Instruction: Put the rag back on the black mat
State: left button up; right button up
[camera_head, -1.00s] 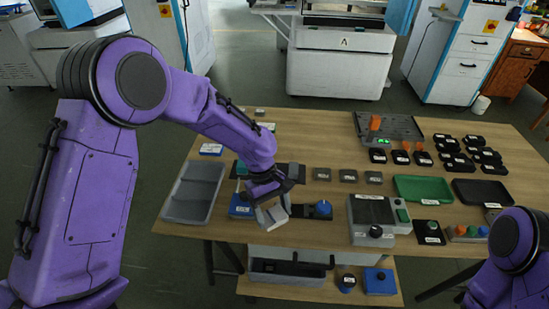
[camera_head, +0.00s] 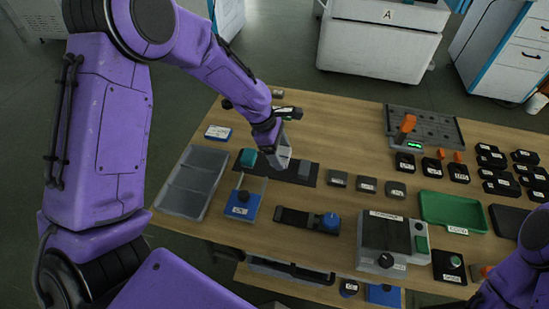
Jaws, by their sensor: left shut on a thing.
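The black mat (camera_head: 270,172) is a dark strip on the left part of the table. A teal block (camera_head: 248,158) stands at its left end and a grey block (camera_head: 305,168) near its right end. My left gripper (camera_head: 283,160) is over the mat, between these two blocks. It is shut on a small pale grey thing, which appears to be the rag (camera_head: 284,156); the gripper partly hides it. I cannot tell whether it touches the mat. My right arm shows at the lower right, but its gripper is out of view.
A grey tray (camera_head: 190,182) lies left of the mat. A blue box (camera_head: 240,206) and a dark strap-like fixture with a blue knob (camera_head: 328,222) are in front. Small dark blocks (camera_head: 367,185) stand to the right. A green tray (camera_head: 452,211) lies further right.

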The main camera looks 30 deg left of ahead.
pick_arm(q)
jog(key=f, duration=0.1)
jog(key=w+a+f, duration=0.1)
jog(key=a+f, duration=0.1)
jog(key=shift+w+a+f, duration=0.25)
jog(key=shift+f, duration=0.05)
jog(key=shift+s+f+p, duration=0.2)
jog(key=shift+f+p, duration=0.15)
jog(key=shift+f, duration=0.8)
jog(key=shift+w+f, duration=0.2)
jog(key=shift+f, duration=0.2)
jog(key=shift+s, duration=0.15)
jog(key=o, duration=0.7)
jog(key=shift+f, duration=0.1)
jog(key=shift+c, duration=0.2)
jog(key=v, duration=1.2)
